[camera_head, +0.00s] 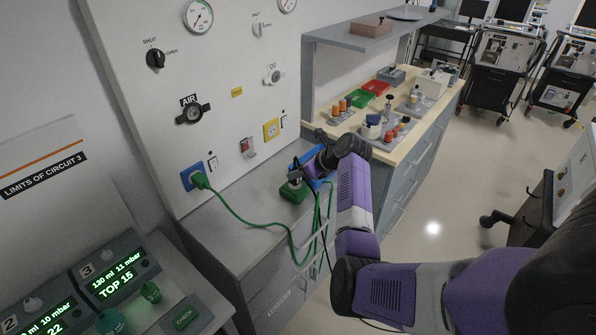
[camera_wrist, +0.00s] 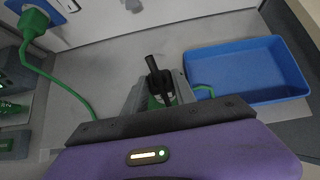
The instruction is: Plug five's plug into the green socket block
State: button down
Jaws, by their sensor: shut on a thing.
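The green socket block (camera_head: 294,193) sits on the grey counter under the wall panel. My gripper (camera_head: 297,178) is directly above it, pointing down. In the wrist view, my gripper (camera_wrist: 160,98) is shut on a dark plug (camera_wrist: 158,82) with a thick black cord end standing up. A patch of the green block (camera_wrist: 154,103) shows around the plug's lower part. The fingers hide the plug's lower end, so I cannot tell whether it is seated in the block. No number shows on the plug.
A green plug (camera_head: 200,181) sits in the blue wall socket (camera_head: 187,174). Its green cord (camera_head: 250,224) crosses the counter and hangs over the front edge. A blue tray (camera_wrist: 245,70) stands beside the block. A yellow wall socket (camera_head: 271,129) is empty. The counter left of the block is mostly clear.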

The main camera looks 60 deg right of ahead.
jog(key=shift+a+f, duration=0.1)
jog(key=shift+f, duration=0.75)
dwell(0.6)
jog(key=c, duration=0.9)
grip_release()
jog(key=shift+c, duration=0.2)
jog(key=shift+r, duration=0.1)
jog(key=b+v, duration=0.1)
jog(key=v, duration=0.6)
jog(key=shift+s+r, duration=0.25)
jog(key=shift+s, duration=0.05)
